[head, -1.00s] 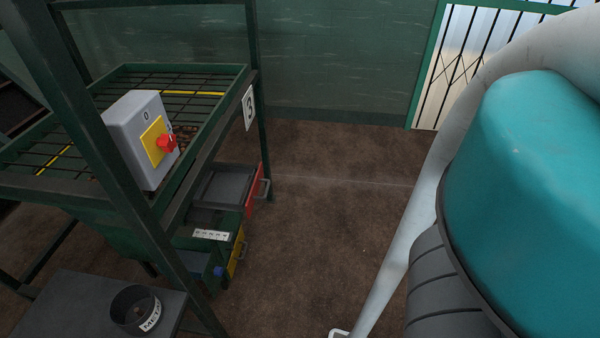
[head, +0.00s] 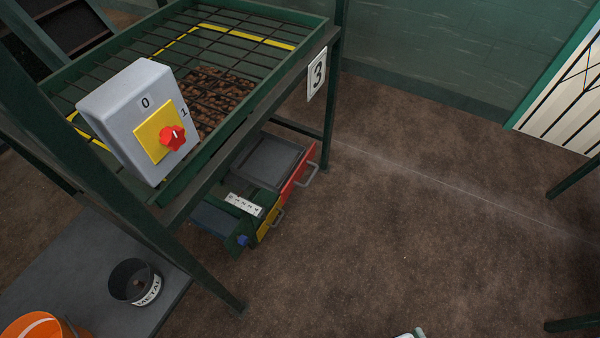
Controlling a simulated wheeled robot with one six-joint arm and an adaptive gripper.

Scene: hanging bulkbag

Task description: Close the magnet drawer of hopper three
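Hopper three is the dark green frame on the left, marked by a white sign with a black 3 (head: 317,74). Under its grate, a red-fronted drawer (head: 299,172) with a grey handle stands pulled out, its dark tray (head: 266,160) showing from above. A yellow-fronted drawer (head: 268,221) with its own handle sits nearer, beside a white label strip (head: 244,205). I cannot read which drawer is the magnet one. My gripper is not in view; only a small pale piece shows at the bottom edge.
A grey switch box (head: 140,120) with a red knob (head: 172,138) is mounted on the frame. A black round container (head: 134,283) labelled METAL and an orange bucket (head: 43,328) stand at lower left. Brown floor (head: 420,220) right of the drawers is clear. Green posts stand at far right.

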